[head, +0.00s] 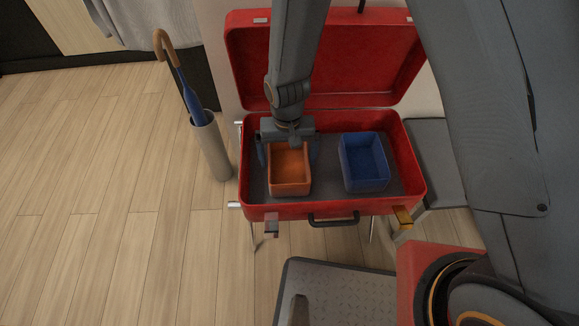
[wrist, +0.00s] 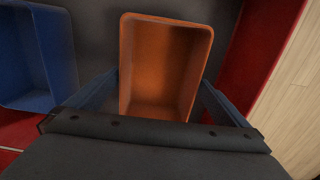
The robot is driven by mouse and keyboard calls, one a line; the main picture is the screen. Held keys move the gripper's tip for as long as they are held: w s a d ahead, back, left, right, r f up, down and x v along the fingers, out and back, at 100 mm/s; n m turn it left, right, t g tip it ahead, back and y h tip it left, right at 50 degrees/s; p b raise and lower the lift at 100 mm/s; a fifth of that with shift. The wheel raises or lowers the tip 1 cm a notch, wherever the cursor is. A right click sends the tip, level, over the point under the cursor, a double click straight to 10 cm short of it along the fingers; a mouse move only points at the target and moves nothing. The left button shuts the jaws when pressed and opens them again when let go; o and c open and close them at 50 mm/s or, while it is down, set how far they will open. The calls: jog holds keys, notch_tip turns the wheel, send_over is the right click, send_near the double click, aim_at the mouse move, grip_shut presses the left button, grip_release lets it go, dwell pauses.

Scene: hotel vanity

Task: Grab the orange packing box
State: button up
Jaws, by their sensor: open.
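The orange packing box (head: 290,186) is an open-topped box standing on the dark floor of the open red suitcase, in the left part. It also shows in the wrist view (wrist: 163,65) and looks empty. My gripper (head: 287,155) is over the box in the head view, with one finger on its left and one on its right. In the wrist view the open fingers (wrist: 158,95) flank the near part of the box. I cannot tell whether they touch its walls. The gripper and arm hide the box's far end in the head view.
A blue box (head: 364,187) stands to the right of the orange one in the red suitcase (head: 335,212), with a gap between them. The suitcase lid (head: 350,60) stands open behind. A holder (head: 210,150) with a blue umbrella (head: 190,98) stands on the floor at the left.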

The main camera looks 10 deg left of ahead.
aim_at(288, 171)
notch_tip(288, 171, down, 3)
jog(key=shift+d+f, duration=0.1)
jog(key=shift+f, duration=0.05)
jog(key=c, duration=0.9)
